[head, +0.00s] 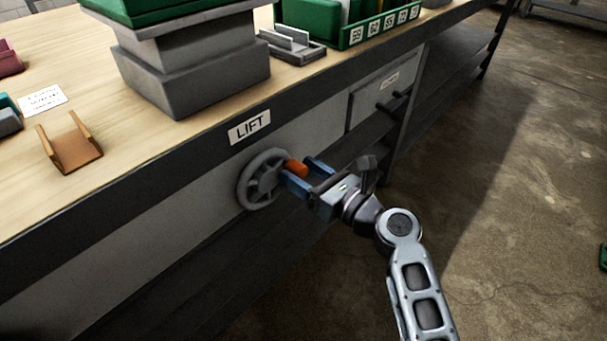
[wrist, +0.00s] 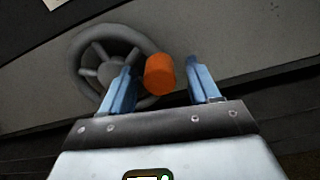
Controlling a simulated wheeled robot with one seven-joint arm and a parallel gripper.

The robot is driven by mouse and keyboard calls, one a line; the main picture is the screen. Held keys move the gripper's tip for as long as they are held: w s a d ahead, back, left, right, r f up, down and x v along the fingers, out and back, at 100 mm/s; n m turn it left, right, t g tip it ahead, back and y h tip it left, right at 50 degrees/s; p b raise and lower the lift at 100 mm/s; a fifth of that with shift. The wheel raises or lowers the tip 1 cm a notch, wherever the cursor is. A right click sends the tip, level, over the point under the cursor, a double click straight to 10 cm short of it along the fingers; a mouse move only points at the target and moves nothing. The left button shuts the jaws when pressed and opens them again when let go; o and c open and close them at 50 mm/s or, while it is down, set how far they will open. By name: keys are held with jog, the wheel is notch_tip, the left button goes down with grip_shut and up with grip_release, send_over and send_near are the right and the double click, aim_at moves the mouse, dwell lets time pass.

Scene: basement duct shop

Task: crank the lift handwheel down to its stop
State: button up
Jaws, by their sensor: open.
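The lift handwheel (head: 261,180) is a grey spoked wheel on the front of the bench, below the LIFT label (head: 249,127). Its orange crank knob (head: 296,168) sticks out at the wheel's upper right. My gripper (head: 306,174) is open at the knob, with its blue fingers on either side. In the wrist view the orange knob (wrist: 159,74) lies between the two fingers, nearer the left one, with a clear gap to the right one. The wheel (wrist: 107,66) shows behind the left finger, which hides part of its rim.
A grey stepped lift column (head: 190,70) with a green top stands on the bench. A drawer (head: 385,92) with dark handles is right of the wheel. An orange-brown cradle (head: 70,146) and a green rack (head: 380,28) sit on the benchtop. The concrete floor at right is mostly clear.

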jog(key=shift+w+a, duration=0.1)
jog(key=shift+a, duration=0.05)
jog(key=shift+c, duration=0.2)
grip_shut()
dwell(0.3)
